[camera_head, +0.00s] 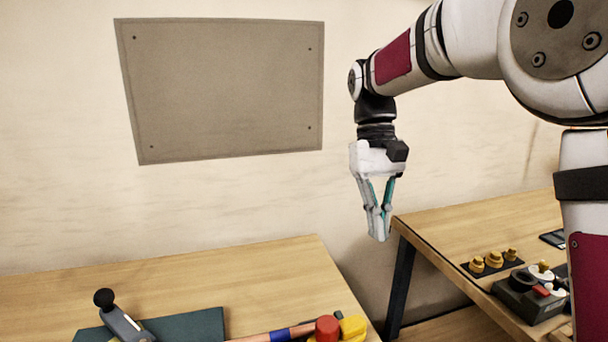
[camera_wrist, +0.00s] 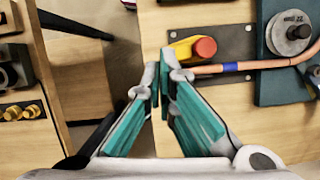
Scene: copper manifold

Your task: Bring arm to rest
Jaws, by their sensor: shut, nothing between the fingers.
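My gripper (camera_head: 379,236) points down in the head view, held in the air in front of the wall, over the gap between two wooden tables. Its fingers come together at the tips and hold nothing. In the wrist view the fingertips (camera_wrist: 162,72) are close together, with teal inner pads. My arm reaches in from the upper right of the head view and bends down at the wrist.
The left table (camera_head: 250,265) bears a copper pipe (camera_wrist: 240,66) with a blue band, a yellow block with a red knob (camera_wrist: 205,48), and a dark green plate (camera_head: 200,325). The right table (camera_head: 440,225) bears brass fittings (camera_head: 494,259) and a dark device (camera_head: 528,300). A grey panel (camera_head: 225,90) hangs on the wall.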

